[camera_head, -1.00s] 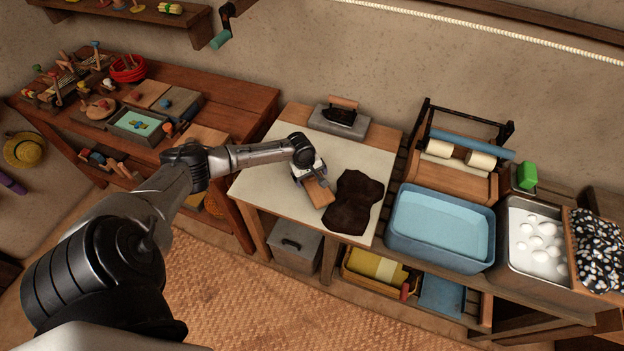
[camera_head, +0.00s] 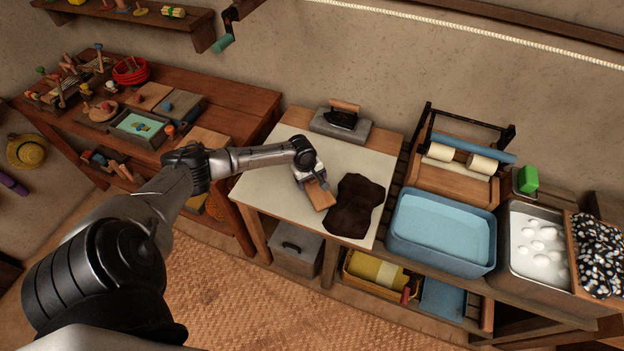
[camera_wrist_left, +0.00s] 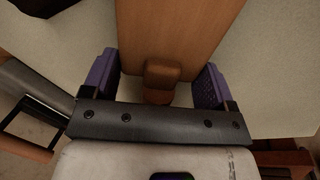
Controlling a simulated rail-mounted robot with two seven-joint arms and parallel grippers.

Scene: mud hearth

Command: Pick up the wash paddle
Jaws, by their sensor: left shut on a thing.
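The wash paddle is a flat brown wooden board (camera_head: 321,196) with a narrow grip. It lies low over the pale-topped table (camera_head: 275,185), left of a dark brown cloth. The gripper is shut on the paddle. I cannot tell whether the paddle touches the table. My right gripper is not in view.
The dark cloth (camera_head: 354,206) lies just right of the paddle. An iron (camera_head: 342,117) rests on a grey block (camera_head: 327,125) behind. A cluttered wooden bench (camera_head: 235,98) is at left.

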